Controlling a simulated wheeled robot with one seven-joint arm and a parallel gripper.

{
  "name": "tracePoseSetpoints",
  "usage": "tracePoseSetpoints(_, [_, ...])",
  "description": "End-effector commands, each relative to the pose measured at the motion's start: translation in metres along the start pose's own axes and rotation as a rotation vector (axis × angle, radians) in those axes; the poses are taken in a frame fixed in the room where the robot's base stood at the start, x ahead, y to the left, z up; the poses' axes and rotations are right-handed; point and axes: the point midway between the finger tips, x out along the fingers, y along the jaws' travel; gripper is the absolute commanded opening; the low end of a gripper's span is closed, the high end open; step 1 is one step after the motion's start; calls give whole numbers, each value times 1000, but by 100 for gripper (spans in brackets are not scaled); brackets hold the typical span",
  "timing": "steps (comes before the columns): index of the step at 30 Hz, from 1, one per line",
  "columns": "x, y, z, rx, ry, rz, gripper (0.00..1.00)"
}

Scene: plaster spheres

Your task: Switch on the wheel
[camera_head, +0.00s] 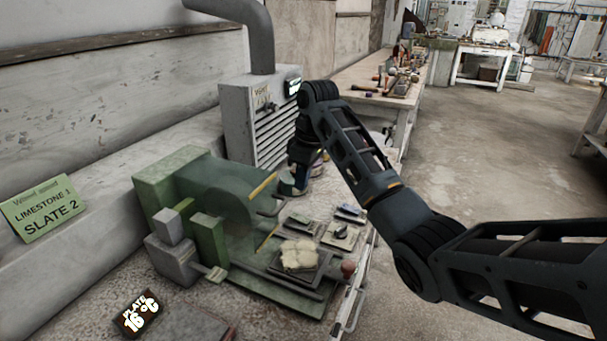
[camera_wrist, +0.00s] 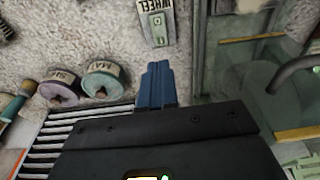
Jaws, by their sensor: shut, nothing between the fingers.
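The switch (camera_wrist: 155,28) is a small pale plate with green buttons, under a label reading WHEEL (camera_wrist: 156,6), at the top middle of the wrist view. My gripper (camera_wrist: 156,72) has its blue fingers together and empty. The fingertips appear just below the switch in the picture with a small gap; I cannot tell the depth between them. In the head view my wrist (camera_head: 302,155) hangs beside the green machine, and the fingertips are hard to make out. The wheel (camera_head: 232,198) is a disc in the green machine (camera_head: 165,185); whether it turns cannot be told.
Two labelled rolls, one purple (camera_wrist: 60,88) and one teal (camera_wrist: 102,78), lie left of my fingers. A grey slatted cabinet (camera_head: 240,125) with a pipe stands behind the machine. A stone piece (camera_head: 299,254) sits on the machine's sliding table. Open floor (camera_head: 500,150) lies right.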

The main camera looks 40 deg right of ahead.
Motion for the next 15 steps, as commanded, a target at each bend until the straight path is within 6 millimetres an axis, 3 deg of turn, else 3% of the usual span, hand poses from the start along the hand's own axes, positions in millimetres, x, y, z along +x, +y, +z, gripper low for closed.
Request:
tracePoseSetpoints(9, [58, 0, 0, 2, -3, -1, 0])
tracePoseSetpoints(15, [82, 1, 0, 1, 0, 1, 0])
